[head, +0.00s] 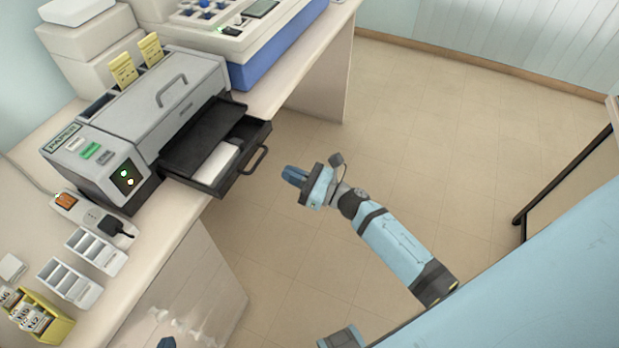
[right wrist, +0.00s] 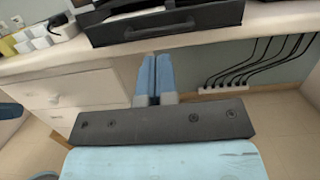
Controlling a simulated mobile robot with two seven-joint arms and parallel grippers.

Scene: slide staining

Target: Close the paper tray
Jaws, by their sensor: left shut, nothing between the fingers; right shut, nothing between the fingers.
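The grey paper machine (head: 185,95), labelled PAPER, stands on the bench. Its black paper tray (head: 260,135) is pulled out past the bench edge, with white paper (head: 215,162) inside and a dark handle (head: 257,160) on its front. My right gripper (head: 292,175) is shut and empty, a short way in front of the handle and apart from it. In the right wrist view, the shut fingers (right wrist: 154,75) point at the tray front (right wrist: 205,22), which is above them in the picture. The tip of my left gripper (head: 166,342) just shows at the bottom edge, shut and empty.
A power strip (head: 90,215), white slide racks (head: 70,280) and a yellow rack of bottles (head: 35,318) stand on the bench near the machine. A blue-and-white device (head: 260,55) stands beyond it. The floor (head: 430,140) right of the tray is clear.

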